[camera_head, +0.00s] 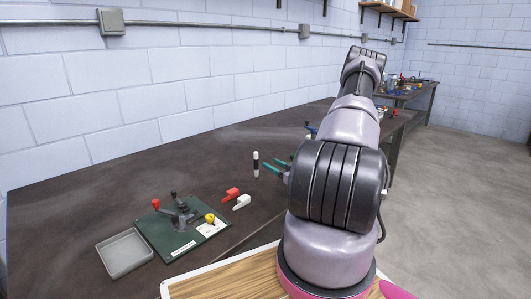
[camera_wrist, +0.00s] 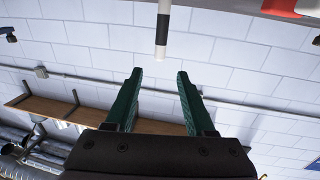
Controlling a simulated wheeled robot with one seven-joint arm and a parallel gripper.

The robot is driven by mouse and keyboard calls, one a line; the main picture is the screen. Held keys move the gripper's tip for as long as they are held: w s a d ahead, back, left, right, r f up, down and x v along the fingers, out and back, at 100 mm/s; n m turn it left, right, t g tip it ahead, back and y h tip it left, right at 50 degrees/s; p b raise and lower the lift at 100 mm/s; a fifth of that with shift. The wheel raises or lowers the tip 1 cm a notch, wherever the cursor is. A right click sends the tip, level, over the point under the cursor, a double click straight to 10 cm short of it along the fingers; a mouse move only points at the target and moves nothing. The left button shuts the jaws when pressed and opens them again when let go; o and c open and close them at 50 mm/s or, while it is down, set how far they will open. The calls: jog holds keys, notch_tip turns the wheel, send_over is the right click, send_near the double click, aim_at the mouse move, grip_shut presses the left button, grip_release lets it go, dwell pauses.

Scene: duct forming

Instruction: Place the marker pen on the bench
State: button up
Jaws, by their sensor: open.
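The marker pen (camera_head: 256,164), banded black and white, is upright over the dark bench (camera_head: 90,190) and seems to stand on it. In the wrist view the pen (camera_wrist: 163,30) shows at the top centre, cut off by the picture's edge. My gripper (camera_head: 267,165) is low over the bench, just right of the pen, with its green fingers pointing at it. In the wrist view my gripper (camera_wrist: 160,75) is open and empty. The pen lines up with the gap but lies just past the fingertips, apparently untouched.
A red clip (camera_head: 231,194) and a white clip (camera_head: 242,202) lie left of the pen. A green board with toggle clamps (camera_head: 160,235) and a grey tray (camera_head: 125,253) are at the near left. The wall (camera_head: 150,90) runs behind. Bare bench lies left of the pen.

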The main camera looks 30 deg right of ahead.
jog(key=w+d+r+g+h, duration=0.1)
jog(key=w+r+g+h, duration=0.15)
jog(key=w+r, duration=0.3)
jog(key=s+a+r+m+g+h, duration=0.1)
jog(key=s+a+r+g, duration=0.1)
jog(key=r, duration=0.7)
jog(key=s+a+r+m+g+h, duration=0.2)
jog(key=s+r+g, duration=0.1)
jog(key=r, duration=0.7)
jog(key=s+a+r+m+g+y, duration=0.1)
jog(key=s+a+r, duration=0.3)
jog(key=s, duration=0.4)
jog(key=s+a+r+m+g+y, duration=0.1)
jog(key=s+a+r+y, duration=0.1)
jog(key=s+a+r, duration=0.2)
jog(key=s+a+r+m+g+y, duration=0.1)
jog(key=s+a+r, duration=0.3)
jog(key=s+a, duration=0.5)
jog(key=s, duration=0.5)
jog(key=shift+a+r, duration=0.2)
jog(key=shift+a, duration=0.05)
